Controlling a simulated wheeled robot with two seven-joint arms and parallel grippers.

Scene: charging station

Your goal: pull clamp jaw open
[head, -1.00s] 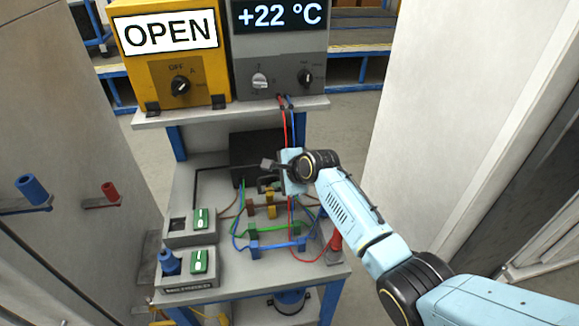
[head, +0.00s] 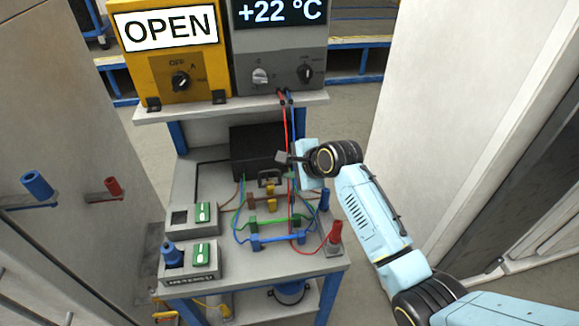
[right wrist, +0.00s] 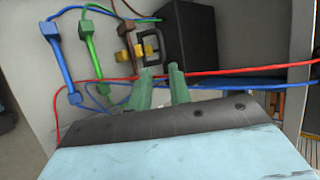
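A dark square-framed handle (head: 268,178) stands on the grey bench in front of the black box; it also shows in the right wrist view (right wrist: 152,46). Yellow blocks (head: 271,203) sit next to it, beside a brown piece (right wrist: 126,34). I cannot tell for sure which part is the clamp jaw. My right gripper (head: 282,157) is above the bench near the black box. My left gripper is not in view.
Red and blue cables (head: 287,130) hang from the grey instrument close to my right gripper and cross the wrist view. A black box (head: 255,150) stands behind the handle. Green (head: 280,222) and blue (head: 278,240) bars lie nearer. Tall light panels flank the bench.

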